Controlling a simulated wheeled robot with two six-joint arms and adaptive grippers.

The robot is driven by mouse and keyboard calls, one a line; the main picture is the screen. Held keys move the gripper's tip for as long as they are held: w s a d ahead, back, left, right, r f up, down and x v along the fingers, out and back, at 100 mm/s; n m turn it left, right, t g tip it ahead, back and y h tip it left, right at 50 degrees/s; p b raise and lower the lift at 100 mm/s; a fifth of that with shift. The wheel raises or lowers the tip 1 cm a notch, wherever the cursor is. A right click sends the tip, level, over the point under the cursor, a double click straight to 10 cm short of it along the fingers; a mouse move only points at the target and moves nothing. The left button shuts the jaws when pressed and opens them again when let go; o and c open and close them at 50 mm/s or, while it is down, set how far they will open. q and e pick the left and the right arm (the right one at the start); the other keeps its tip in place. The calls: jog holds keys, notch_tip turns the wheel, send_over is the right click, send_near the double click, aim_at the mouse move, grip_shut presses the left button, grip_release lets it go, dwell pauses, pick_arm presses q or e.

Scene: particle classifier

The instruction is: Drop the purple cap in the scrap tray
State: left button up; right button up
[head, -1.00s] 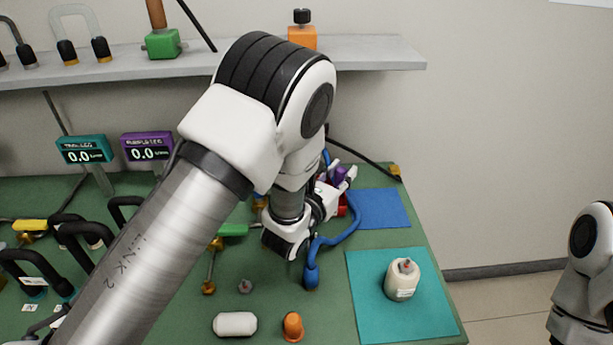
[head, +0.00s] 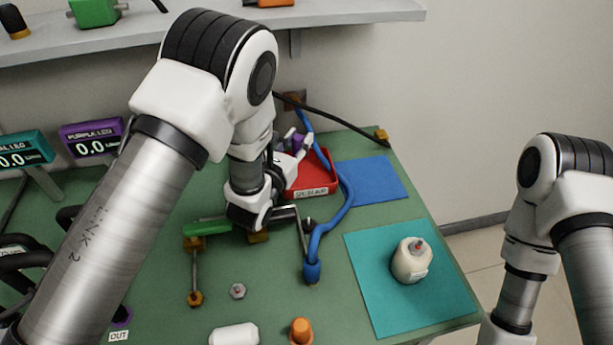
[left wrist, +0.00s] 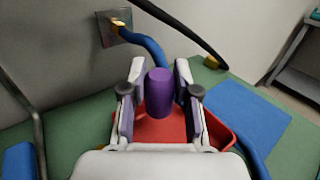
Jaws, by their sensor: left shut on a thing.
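The purple cap (left wrist: 159,92) is held between the two fingers of my left gripper (left wrist: 157,100), which is shut on it. In the left wrist view the cap stands roughly upright over the red scrap tray (left wrist: 222,132). In the head view the left gripper (head: 292,148) is above the back left part of the tray, and the cap (head: 297,141) shows only as a small purple patch. The tray (head: 314,191) has a label on its front wall and is partly hidden by the gripper. My right arm shows at the right, but its gripper is out of view.
A blue hose (head: 348,195) runs along the tray's right side. A blue mat (head: 380,180) lies beyond it. A cream bottle (head: 409,261) stands on a teal mat (head: 372,300). An orange cone (head: 301,331) and white cylinder (head: 234,335) are near the front.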

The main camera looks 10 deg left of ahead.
pick_arm(q)
jog(key=shift+s+d+r, duration=0.1)
jog(key=o, duration=0.8)
jog(key=shift+c, duration=0.2)
jog(key=o, duration=0.4)
jog(key=shift+c, duration=0.2)
jog(key=v, duration=0.7)
jog(key=shift+s, duration=0.15)
